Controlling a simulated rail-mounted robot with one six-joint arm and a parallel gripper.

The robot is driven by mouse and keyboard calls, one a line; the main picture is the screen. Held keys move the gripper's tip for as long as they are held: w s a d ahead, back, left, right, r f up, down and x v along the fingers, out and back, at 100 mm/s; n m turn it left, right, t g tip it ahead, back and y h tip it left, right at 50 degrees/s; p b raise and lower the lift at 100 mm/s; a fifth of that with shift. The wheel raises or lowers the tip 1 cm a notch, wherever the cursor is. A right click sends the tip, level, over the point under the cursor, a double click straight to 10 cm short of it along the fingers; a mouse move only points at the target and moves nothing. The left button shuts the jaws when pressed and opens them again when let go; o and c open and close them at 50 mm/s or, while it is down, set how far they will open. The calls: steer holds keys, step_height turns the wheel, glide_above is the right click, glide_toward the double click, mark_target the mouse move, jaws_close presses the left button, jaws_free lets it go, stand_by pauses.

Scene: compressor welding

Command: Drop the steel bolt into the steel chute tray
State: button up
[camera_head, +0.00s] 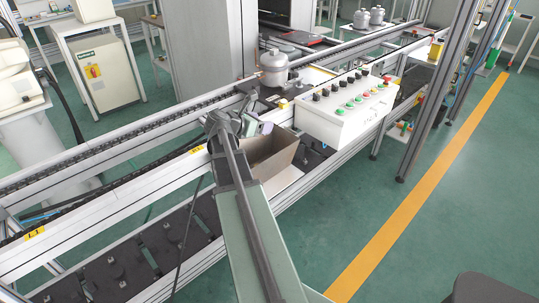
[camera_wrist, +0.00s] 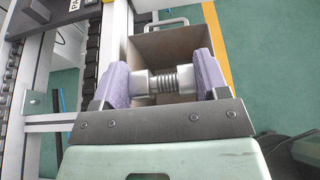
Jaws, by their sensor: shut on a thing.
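The steel bolt (camera_wrist: 167,82), silver with a threaded middle, lies crosswise between the two purple pads of my gripper (camera_wrist: 164,83) in the wrist view. My gripper is shut on it. The steel chute tray (camera_wrist: 180,42) is an open box beyond and behind the bolt in that view. In the head view the chute tray (camera_head: 287,160) hangs beside the conveyor rail, below the control box. My gripper (camera_head: 254,127) is by the tray's upper left side there. The bolt cannot be made out in the head view.
A white control box (camera_head: 340,112) with coloured buttons stands right of the tray. A grey compressor (camera_head: 273,68) sits on the conveyor behind. The conveyor rail (camera_head: 110,170) runs along the left. Green floor right of the yellow line (camera_head: 440,165) is mostly clear.

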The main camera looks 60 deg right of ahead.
steer(key=shift+w+a, duration=0.1)
steer(key=shift+a, duration=0.1)
steer(key=shift+f+b, duration=0.25)
steer(key=shift+b, duration=0.05)
step_height(320, 180, down, 6)
steer(key=b, duration=0.5)
steer(key=shift+r, duration=0.25)
steer(key=o, duration=1)
steer(key=shift+r, duration=0.1)
